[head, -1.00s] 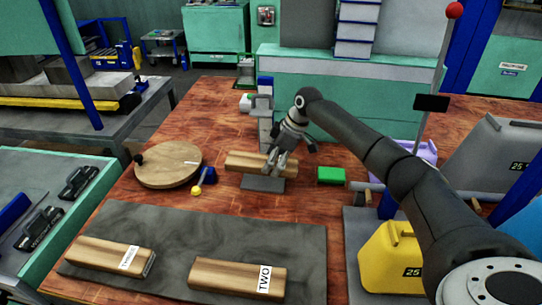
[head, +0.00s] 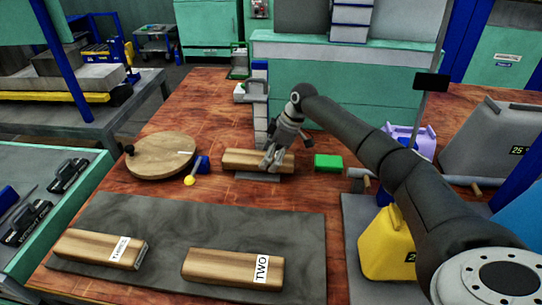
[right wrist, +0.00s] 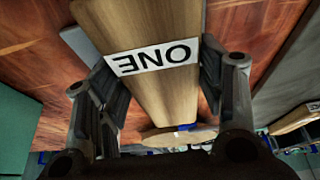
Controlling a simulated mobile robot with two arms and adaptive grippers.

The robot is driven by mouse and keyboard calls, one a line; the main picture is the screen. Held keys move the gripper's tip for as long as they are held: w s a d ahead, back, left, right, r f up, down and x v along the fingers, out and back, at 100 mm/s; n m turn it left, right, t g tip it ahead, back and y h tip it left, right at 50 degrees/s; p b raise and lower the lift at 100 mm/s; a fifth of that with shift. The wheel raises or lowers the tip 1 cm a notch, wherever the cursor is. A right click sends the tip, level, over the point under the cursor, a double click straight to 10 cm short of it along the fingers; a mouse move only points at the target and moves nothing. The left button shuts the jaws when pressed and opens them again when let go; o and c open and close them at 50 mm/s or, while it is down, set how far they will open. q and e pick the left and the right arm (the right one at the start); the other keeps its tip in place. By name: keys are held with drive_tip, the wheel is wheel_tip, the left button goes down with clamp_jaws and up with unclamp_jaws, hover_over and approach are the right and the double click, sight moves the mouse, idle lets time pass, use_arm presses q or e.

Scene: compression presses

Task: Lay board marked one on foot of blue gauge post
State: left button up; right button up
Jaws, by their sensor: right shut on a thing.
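The board marked ONE (head: 240,158) is a wooden block lying level across the grey foot (head: 258,177) of the blue gauge post (head: 260,125). My right gripper (head: 275,160) is shut on the board from above, near its right half. In the right wrist view the fingers sit on both sides of the board (right wrist: 150,90), and its ONE label shows. A thin strip of the foot shows below the board's front edge; I cannot tell whether they touch. My left gripper is not in view.
Boards marked THREE (head: 95,247) and TWO (head: 225,267) lie on a dark mat (head: 200,225) in front. A round wooden disc (head: 160,155) and a yellow-tipped tool (head: 190,180) lie left of the foot. A green block (head: 328,161) and a yellow can (head: 387,245) stand to the right.

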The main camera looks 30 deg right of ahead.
drive_tip(key=shift+f, duration=0.65)
idle(0.4)
drive_tip(key=o, duration=1.2)
drive_tip(key=shift+o, duration=0.2)
drive_tip(key=v, duration=1.2)
drive_tip(key=shift+s+f, duration=0.1)
drive_tip(key=shift+f, duration=0.05)
